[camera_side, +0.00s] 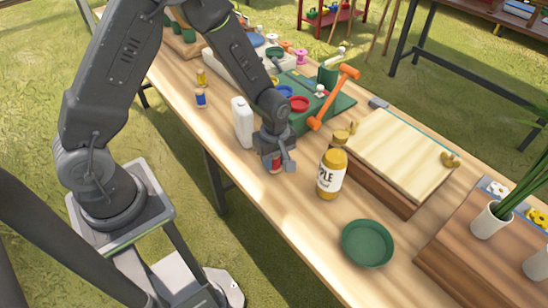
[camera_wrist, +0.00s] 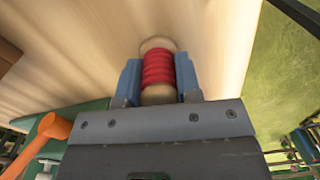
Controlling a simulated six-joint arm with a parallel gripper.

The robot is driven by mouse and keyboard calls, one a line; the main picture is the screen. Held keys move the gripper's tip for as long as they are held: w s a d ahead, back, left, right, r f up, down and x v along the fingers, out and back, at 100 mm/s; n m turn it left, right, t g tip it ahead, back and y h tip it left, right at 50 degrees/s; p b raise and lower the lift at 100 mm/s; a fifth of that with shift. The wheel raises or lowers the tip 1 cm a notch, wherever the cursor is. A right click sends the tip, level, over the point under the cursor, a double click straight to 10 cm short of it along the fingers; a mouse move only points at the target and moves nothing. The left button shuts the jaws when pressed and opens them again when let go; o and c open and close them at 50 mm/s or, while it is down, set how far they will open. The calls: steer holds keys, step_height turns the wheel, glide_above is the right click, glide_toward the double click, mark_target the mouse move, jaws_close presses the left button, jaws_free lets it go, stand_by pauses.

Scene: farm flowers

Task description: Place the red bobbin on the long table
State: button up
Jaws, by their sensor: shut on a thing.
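The red bobbin (camera_wrist: 158,68) has red thread wound on a pale wooden spool. In the wrist view it sits between the two blue fingers of my gripper (camera_wrist: 158,80), which is shut on it. In the side view my gripper (camera_side: 277,160) points down low over the near side of the long table (camera_side: 300,225). A bit of the red bobbin (camera_side: 276,169) shows beneath it, at or just above the tabletop; I cannot tell whether it touches.
A white bottle (camera_side: 242,122) stands just left of my gripper. A labelled jar (camera_side: 332,174) stands to the right, with a green dish (camera_side: 367,243) nearer. A green board with an orange-handled tool (camera_side: 334,97) lies behind. Bare tabletop lies in front of the jar.

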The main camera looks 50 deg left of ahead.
steer(key=shift+f, duration=0.1)
steer(key=o, duration=0.9)
